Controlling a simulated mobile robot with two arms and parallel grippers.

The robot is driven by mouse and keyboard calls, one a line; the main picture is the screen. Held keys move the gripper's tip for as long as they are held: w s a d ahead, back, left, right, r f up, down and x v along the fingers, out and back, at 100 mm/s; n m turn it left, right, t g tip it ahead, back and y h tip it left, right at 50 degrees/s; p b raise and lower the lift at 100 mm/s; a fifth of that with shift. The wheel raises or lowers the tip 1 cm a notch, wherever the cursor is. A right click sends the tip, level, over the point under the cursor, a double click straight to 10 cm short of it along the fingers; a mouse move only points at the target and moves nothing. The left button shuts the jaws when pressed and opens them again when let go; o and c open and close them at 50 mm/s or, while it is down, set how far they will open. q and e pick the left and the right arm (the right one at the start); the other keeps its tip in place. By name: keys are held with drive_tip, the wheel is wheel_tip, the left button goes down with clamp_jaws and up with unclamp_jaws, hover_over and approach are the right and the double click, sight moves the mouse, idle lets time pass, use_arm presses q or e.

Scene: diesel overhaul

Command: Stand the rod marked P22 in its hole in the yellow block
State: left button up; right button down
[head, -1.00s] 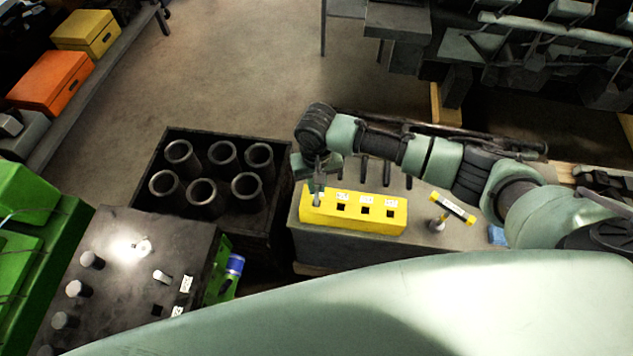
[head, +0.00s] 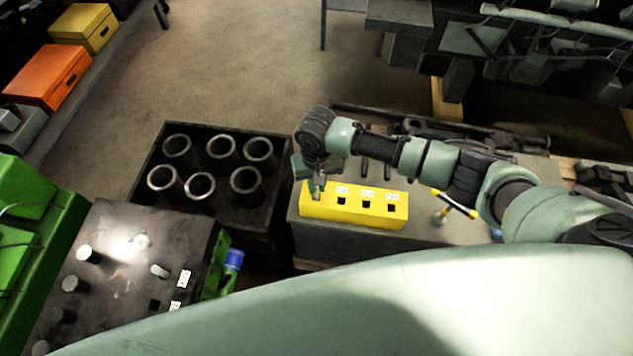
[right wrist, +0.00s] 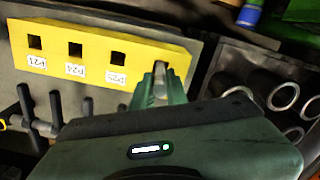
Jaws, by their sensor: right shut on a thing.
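The yellow block (head: 375,216) lies along the near edge of a grey bench. Three square holes with white labels show in its top, and they show again on the block in the right wrist view (right wrist: 95,32). My right gripper (head: 316,188) is at the block's left end in the head view. It is shut on a grey metal rod (right wrist: 160,70), seen between the fingertips in the right wrist view. The rod's mark cannot be read. The fingers hide that end of the block, so I cannot tell whether the rod is in a hole. My left gripper is not in view.
A yellow-and-black-headed tool (head: 454,203) stands right of the block. A dark crate (head: 226,237) of several metal sleeves is to the left. A dark table (head: 125,270) with pegs stands nearer, beside a blue-capped can (head: 234,260).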

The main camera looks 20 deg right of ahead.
drive_tip(key=shift+f, duration=0.55)
drive_tip(key=c, duration=1.3)
unclamp_jaws()
drive_tip(key=shift+c, duration=0.2)
wheel_tip(320, 180, up, 8)
drive_tip(key=shift+f+b, duration=0.1)
drive_tip(key=shift+b, duration=0.2)
